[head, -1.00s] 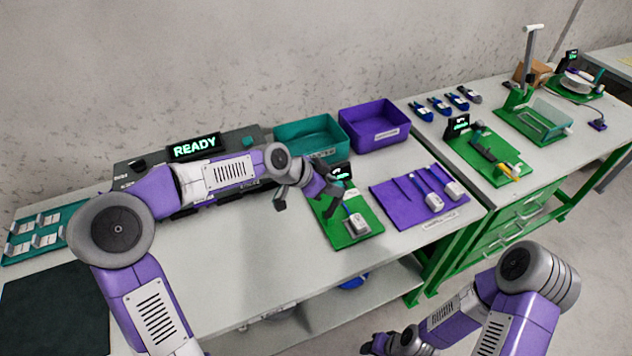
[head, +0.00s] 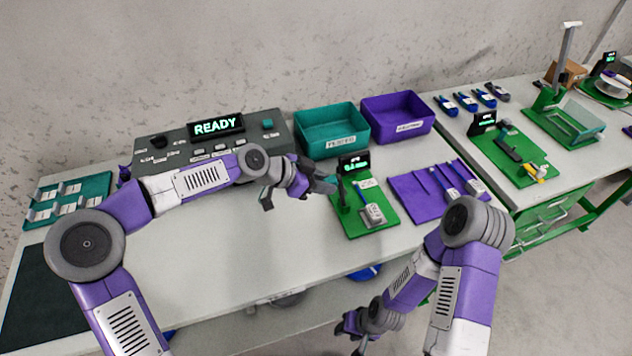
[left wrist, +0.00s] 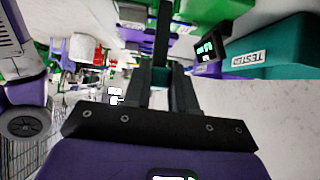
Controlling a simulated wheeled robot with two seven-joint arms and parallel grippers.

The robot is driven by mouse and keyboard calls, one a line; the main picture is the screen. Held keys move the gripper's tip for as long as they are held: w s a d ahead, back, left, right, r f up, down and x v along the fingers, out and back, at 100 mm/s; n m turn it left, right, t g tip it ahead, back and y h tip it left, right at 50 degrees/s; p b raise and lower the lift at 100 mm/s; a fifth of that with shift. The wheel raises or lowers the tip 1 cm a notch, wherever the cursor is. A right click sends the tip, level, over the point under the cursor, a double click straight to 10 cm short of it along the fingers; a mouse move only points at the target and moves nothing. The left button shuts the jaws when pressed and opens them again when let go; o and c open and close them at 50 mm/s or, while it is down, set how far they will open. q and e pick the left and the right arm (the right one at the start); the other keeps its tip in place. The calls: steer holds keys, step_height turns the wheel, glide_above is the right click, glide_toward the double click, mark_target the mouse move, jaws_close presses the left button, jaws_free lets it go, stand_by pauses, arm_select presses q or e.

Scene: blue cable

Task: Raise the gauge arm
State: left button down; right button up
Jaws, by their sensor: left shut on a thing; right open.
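The gauge is a small green stand (head: 352,226) with a black display (head: 354,163) at its back, on the near bench. A dark upright bar, seemingly the gauge arm (head: 341,192), is at the stand's left side. A grey block (head: 374,216) with a blue cable piece (head: 361,191) lies on the stand. My left gripper (head: 326,186) is at the bar and shut on it, as far as I can tell. In the left wrist view a dark bar (left wrist: 163,35) runs out beyond the fingers. My right gripper (head: 352,332) is open and empty, low in front of the bench.
Teal (head: 333,130) and purple (head: 398,118) bins stand behind the gauge. A grey console (head: 165,160) reading READY is at the left. The front bench top is clear.

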arm_select(q)
steer(key=shift+s+a+f, duration=0.1)
steer(key=shift+s+f, duration=0.15)
steer(key=shift+f, duration=0.4)
steer(key=c, duration=1)
jaws_free()
steer(key=shift+o, duration=0.4)
steer(key=shift+w+d, duration=0.2)
steer(key=shift+w, duration=0.05)
steer(key=p+v, duration=0.2)
steer(key=v, duration=0.5)
steer(key=shift+a+r, duration=0.25)
steer(key=shift+r, duration=0.05)
steer(key=shift+s, duration=0.1)
